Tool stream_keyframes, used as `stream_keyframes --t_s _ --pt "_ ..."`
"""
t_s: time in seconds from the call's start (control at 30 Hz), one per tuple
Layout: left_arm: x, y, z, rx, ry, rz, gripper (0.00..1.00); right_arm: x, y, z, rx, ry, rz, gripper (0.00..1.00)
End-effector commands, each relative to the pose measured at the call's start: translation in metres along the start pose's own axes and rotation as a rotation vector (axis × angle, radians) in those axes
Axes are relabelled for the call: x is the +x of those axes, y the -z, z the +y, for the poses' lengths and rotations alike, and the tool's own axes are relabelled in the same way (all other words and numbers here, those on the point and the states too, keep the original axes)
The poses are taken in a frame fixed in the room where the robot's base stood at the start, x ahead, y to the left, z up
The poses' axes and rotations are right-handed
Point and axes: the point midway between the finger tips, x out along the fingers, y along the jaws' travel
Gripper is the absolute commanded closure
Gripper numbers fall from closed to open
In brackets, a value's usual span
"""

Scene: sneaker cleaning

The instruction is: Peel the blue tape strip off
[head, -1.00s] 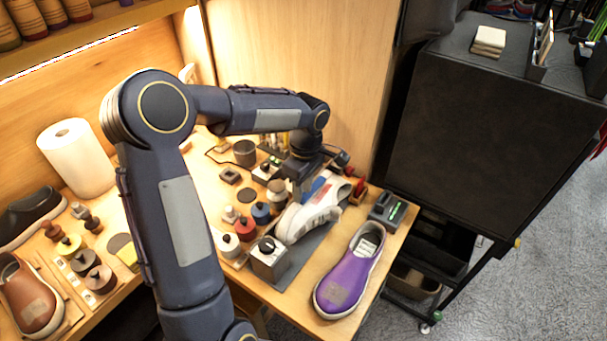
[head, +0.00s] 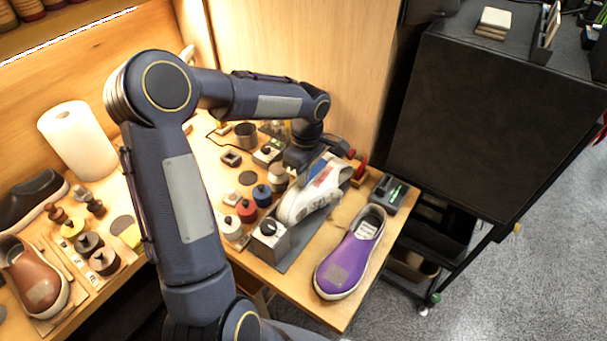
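The blue tape strip (head: 318,168) shows as a small blue patch on the sneaker's upper, beside a red patch. My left gripper (head: 298,168) points down right at the sneaker, just left of the blue strip. Its fingertips are small and dark, so I cannot tell whether they are open, shut or touching the tape. My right gripper is out of view.
A purple slip-on shoe (head: 350,258) stands at the bench's front edge. A black device (head: 389,192) with a green light lies to the right. A dark cart (head: 490,130) stands beyond.

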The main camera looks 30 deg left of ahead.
Motion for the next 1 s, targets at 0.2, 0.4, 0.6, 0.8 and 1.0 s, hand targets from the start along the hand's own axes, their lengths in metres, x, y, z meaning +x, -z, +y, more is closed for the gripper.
stream_keyframes --t_s 0.2,0.4,0.6,0.8,1.0 --pt "-0.003 0.0 0.0 0.0 0.0 0.0 1.0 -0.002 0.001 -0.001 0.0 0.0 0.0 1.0" --pt "-0.007 -0.001 0.0 -0.001 0.0 0.0 1.0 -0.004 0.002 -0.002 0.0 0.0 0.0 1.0" --pt "-0.011 -0.002 0.0 -0.001 0.0 0.0 1.0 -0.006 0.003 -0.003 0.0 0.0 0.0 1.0" --pt "-0.015 -0.002 0.0 0.0 0.0 0.001 1.0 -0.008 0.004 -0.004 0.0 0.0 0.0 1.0" --pt "-0.019 -0.003 0.0 0.0 0.0 0.001 1.0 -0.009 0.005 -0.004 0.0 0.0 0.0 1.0"
